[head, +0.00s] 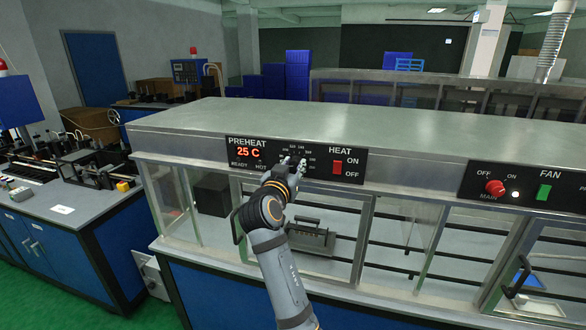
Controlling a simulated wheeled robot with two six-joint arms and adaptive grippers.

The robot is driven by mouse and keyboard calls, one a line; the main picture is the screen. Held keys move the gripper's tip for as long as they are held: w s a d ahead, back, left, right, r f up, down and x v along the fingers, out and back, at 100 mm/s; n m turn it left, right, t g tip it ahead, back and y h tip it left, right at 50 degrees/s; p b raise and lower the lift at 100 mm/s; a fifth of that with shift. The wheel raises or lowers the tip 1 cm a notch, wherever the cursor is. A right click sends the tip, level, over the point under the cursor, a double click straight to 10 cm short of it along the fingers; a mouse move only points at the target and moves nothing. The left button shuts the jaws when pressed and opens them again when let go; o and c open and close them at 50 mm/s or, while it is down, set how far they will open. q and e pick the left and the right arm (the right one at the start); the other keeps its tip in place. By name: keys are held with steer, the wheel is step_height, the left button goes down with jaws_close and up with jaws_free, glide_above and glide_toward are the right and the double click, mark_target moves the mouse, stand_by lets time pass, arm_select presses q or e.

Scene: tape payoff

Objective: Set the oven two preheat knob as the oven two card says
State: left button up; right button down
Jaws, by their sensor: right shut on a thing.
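READY and HOT labels sit below the display. My right gripper (291,165) is at the dial right of the display, shut on the preheat knob. The gripper hides the knob and its pointer; part of the printed scale shows above it. A red HEAT switch (337,167) with ON and OFF labels is just right of the gripper. No oven two card is readable here. My left gripper is not in view.
Further right, another panel holds a red MAIN knob (495,188), a lit white lamp (515,194) and a green FAN switch (544,192). Below the panels are glass doors, one with a dark handle (312,238). The bench top (330,124) is clear.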

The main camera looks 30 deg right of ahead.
steer(key=m+b, duration=0.2)
steer(key=b, duration=0.2)
steer(key=m+b, duration=0.2)
steer(key=b, duration=0.2)
steer(key=shift+f, duration=0.4)
steer(key=m+b, duration=0.4)
steer(key=b, duration=0.1)
steer(key=m+b, duration=0.4)
steer(key=b, duration=0.1)
steer(key=shift+s+d+r+m, duration=0.1)
steer(key=shift+d+m, duration=0.05)
steer(key=shift+m, duration=0.15)
steer(key=m+b, duration=0.2)
steer(key=m, duration=0.1)
steer(key=shift+r+m+b, duration=0.1)
steer(key=shift+m+b, duration=0.55)
steer(key=shift+m, duration=0.15)
steer(key=shift+r+m, duration=0.15)
steer(key=shift+m, duration=0.15)
steer(key=c, duration=1.4)
jaws_free()
steer(key=o, duration=0.4)
steer(key=shift+c, duration=0.2)
